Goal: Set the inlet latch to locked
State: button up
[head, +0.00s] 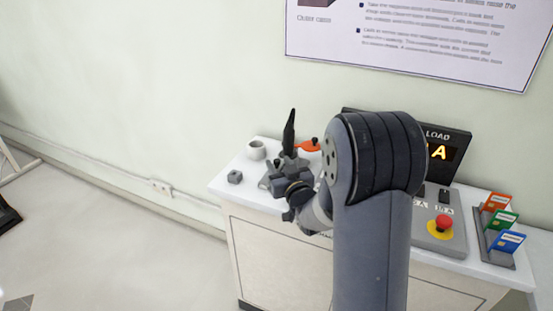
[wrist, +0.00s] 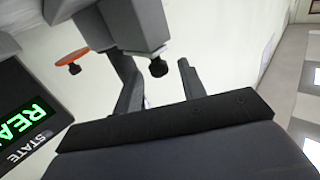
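My gripper (head: 285,170) is over the back left of the white bench, mostly seen from behind my arm. In the wrist view its two grey fingers (wrist: 160,90) stand apart, so it is open. A grey block with a black knob (wrist: 158,68) shows at the gap between the fingers; I cannot tell whether they touch it. An orange part with a dark knob (wrist: 75,60) is to its left, and an orange part (head: 308,146) also shows beside my gripper in the head view. No latch label is readable, so I cannot tell which part is the inlet latch or its setting.
The white bench (head: 228,187) carries a white cup (head: 256,150), a small grey block (head: 235,177), a red stop button (head: 443,222) and a rack of coloured cards (head: 503,220). A dark display (head: 456,150) stands behind my arm. A green-lit state screen (wrist: 30,125) is at left in the wrist view.

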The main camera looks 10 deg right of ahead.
jog(key=shift+w+a, duration=0.2)
jog(key=shift+w, duration=1)
jog(key=shift+c, duration=0.3)
grip_shut()
